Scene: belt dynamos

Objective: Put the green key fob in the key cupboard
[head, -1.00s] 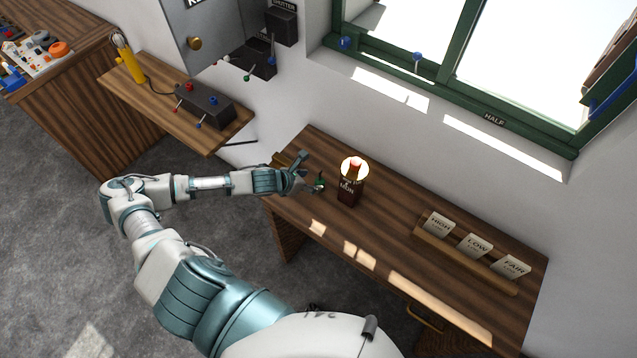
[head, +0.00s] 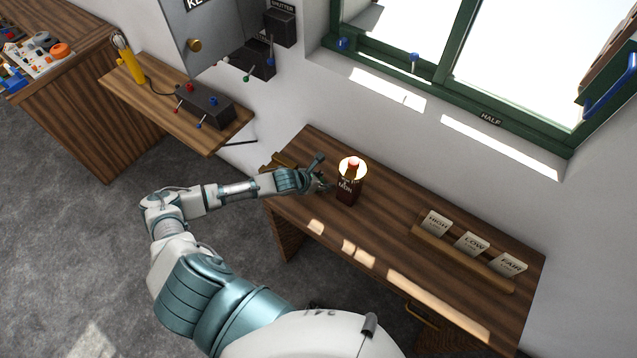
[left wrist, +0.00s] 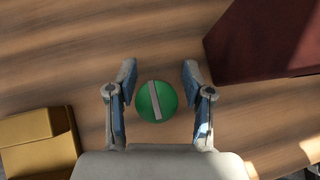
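The green key fob (left wrist: 156,101), a round green disc with a pale bar across it, shows in the left wrist view above the desk's wood. My left gripper (left wrist: 155,80) is open, with one finger on each side of the fob and a gap to each. My right gripper is out of view.
A brass-coloured block (left wrist: 40,143) lies at lower left in the wrist view. A card rack (head: 465,245) is further right on the desk. Coloured-tipped pegs (head: 246,78) project below the cupboard.

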